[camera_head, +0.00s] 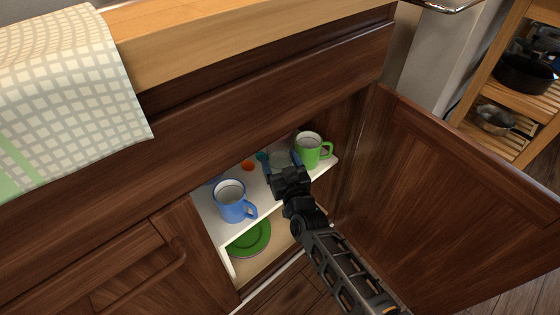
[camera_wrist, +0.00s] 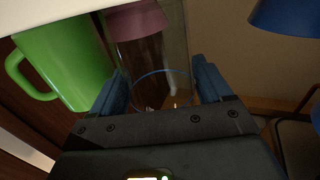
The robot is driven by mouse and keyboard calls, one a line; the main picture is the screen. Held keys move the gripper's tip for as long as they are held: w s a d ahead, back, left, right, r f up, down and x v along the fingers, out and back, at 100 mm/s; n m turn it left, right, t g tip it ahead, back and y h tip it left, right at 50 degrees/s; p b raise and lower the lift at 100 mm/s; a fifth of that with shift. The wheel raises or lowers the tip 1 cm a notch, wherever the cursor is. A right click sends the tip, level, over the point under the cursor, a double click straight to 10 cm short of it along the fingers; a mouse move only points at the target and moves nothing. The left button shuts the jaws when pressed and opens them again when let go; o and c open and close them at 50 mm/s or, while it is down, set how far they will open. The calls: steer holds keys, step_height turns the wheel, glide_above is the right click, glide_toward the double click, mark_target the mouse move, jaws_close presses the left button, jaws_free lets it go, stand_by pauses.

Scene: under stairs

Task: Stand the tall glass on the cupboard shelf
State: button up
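The tall glass (camera_wrist: 175,45) is clear and stands between the two blue fingers of my gripper (camera_wrist: 160,88) in the wrist view. The fingers appear to touch both its sides near the rim. In the head view my gripper (camera_head: 282,164) reaches into the open cupboard over the white shelf (camera_head: 267,205), and the glass shows only faintly there (camera_head: 281,157). The glass is between the green mug and the blue mug, toward the green one. I cannot tell whether its base rests on the shelf.
A green mug (camera_head: 309,150) stands right of my gripper and a blue mug (camera_head: 231,201) stands left. Small orange (camera_head: 248,165) and teal things lie behind. A green plate (camera_head: 251,238) is below. The open door (camera_head: 470,200) bounds the right side; the countertop (camera_head: 200,40) overhangs.

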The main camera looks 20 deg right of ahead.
steer(key=o, duration=0.4)
steer(key=shift+c, duration=0.2)
steer(key=shift+r, duration=0.15)
steer(key=s+a+p, duration=0.1)
steer(key=s+p, duration=0.4)
steer(key=s, duration=0.7)
steer(key=s+d+r+g+y, duration=0.1)
steer(key=s+r, duration=0.1)
steer(key=s, duration=0.9)
steer(key=s+d+r, duration=0.1)
steer(key=s+r, duration=0.2)
steer(key=s, duration=0.8)
steer(key=s+a+r+g, duration=0.1)
steer(key=s+r+g, duration=0.1)
steer(key=s+r, duration=1.4)
steer(key=shift+r+n, duration=0.4)
steer(key=shift+r, duration=0.5)
